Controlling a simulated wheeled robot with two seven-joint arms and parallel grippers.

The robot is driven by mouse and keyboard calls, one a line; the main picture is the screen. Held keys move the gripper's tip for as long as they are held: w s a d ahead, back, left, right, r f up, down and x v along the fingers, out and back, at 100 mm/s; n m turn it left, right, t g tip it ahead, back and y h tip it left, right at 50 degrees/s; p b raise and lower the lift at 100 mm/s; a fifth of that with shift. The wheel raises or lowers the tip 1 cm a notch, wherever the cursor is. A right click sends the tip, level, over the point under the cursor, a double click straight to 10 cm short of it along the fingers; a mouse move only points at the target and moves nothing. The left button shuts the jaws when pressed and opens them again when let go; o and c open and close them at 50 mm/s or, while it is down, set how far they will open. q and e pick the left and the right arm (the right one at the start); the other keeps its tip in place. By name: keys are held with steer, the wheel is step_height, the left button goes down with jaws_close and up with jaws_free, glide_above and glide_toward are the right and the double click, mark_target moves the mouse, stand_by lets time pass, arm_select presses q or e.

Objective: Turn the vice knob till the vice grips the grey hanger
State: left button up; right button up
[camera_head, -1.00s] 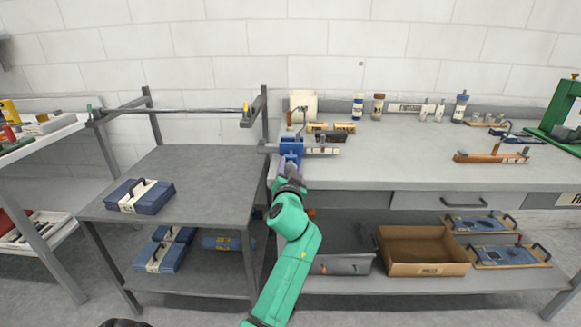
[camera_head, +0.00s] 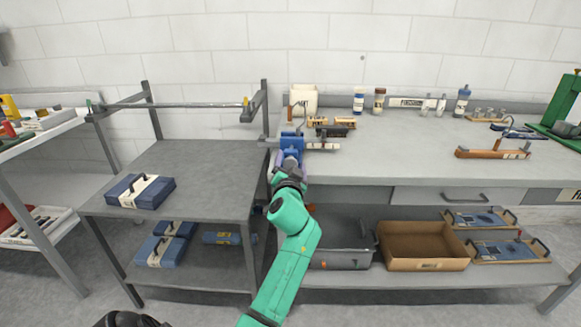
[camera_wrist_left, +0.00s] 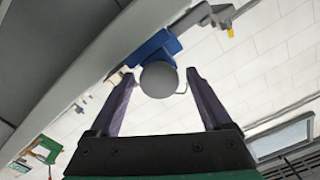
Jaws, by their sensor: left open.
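The blue vice (camera_head: 291,141) is at the front left edge of the workbench; it also shows in the left wrist view (camera_wrist_left: 160,47). Its round grey knob (camera_wrist_left: 158,79) faces my left wrist camera. My left gripper (camera_wrist_left: 160,82) is open, with one finger on each side of the knob and visible gaps between. In the head view my left gripper (camera_head: 289,167) is at the front of the vice and hides the knob. A thin grey hook, perhaps the hanger (camera_head: 298,108), rises above the vice. Its contact with the jaws is unclear. My right gripper is not in view.
A cream container (camera_head: 304,97) and small wooden-based items (camera_head: 332,130) stand close behind the vice. A grey shelf unit (camera_head: 205,165) with a horizontal rod (camera_head: 175,106) adjoins at left. The bench middle (camera_head: 405,150) is mostly clear.

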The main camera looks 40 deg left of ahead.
arm_select(q)
steer(key=b+v, duration=0.2)
steer(key=v, duration=1.2)
steer(key=shift+s+d, duration=0.15)
